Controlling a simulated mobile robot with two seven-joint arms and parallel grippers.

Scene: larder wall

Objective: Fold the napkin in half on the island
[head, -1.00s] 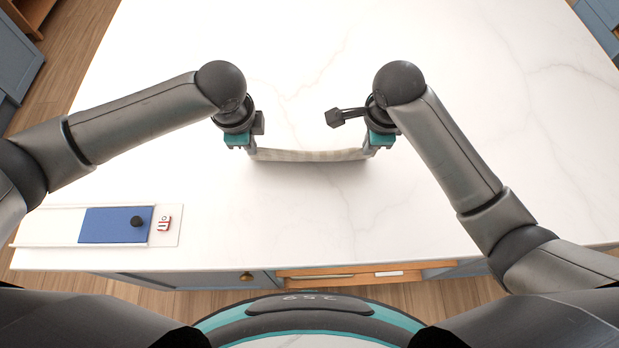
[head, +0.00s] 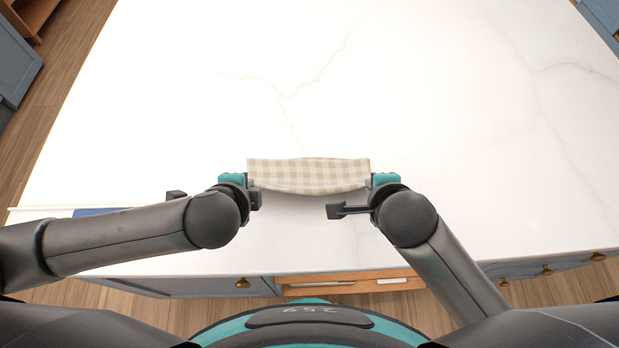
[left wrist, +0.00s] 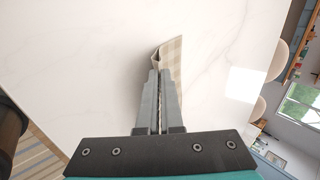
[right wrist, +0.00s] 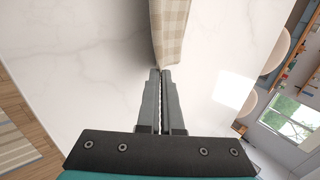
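The beige and white checked napkin (head: 308,174) lies between my two grippers near the front of the white island (head: 440,130). Its near edge curves and is folded over or raised. My left gripper (head: 247,180) is at the napkin's left end; in the left wrist view its fingers (left wrist: 160,85) are closed on the napkin's edge (left wrist: 172,55). My right gripper (head: 373,181) is at the right end; in the right wrist view its fingers (right wrist: 160,75) are closed at the napkin's corner (right wrist: 170,35). Whether the napkin's underside touches the island is hard to tell.
A board with a blue panel (head: 95,212) is mostly hidden behind my left arm at the front left. An open drawer (head: 350,284) shows below the island's front edge. The island top beyond and right of the napkin is clear.

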